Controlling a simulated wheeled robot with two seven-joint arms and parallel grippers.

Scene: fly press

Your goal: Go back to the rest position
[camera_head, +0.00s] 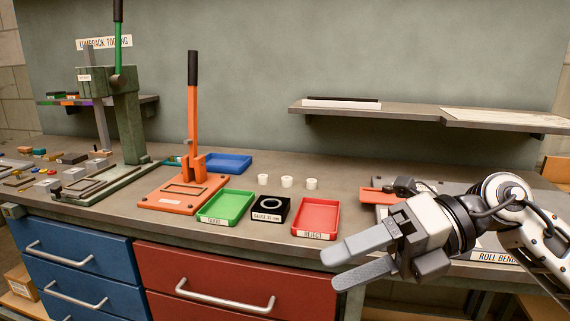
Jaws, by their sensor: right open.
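My right gripper (361,258) comes in from the right side of the head view. Its two grey fingers point left, apart and with nothing between them, in front of the bench edge and to the right of the red tray. My left gripper is not in this view. The orange press (183,190) stands on the bench with its black-gripped lever upright. The green press (125,110) stands further left, its lever also upright.
The bench holds a green tray (227,207), a black gauge block (271,205), a red reject tray (315,217), a blue tray (228,162) and white cups (287,182). A shelf (420,113) is on the wall. Red drawers (220,272) and blue drawers (75,265) sit below.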

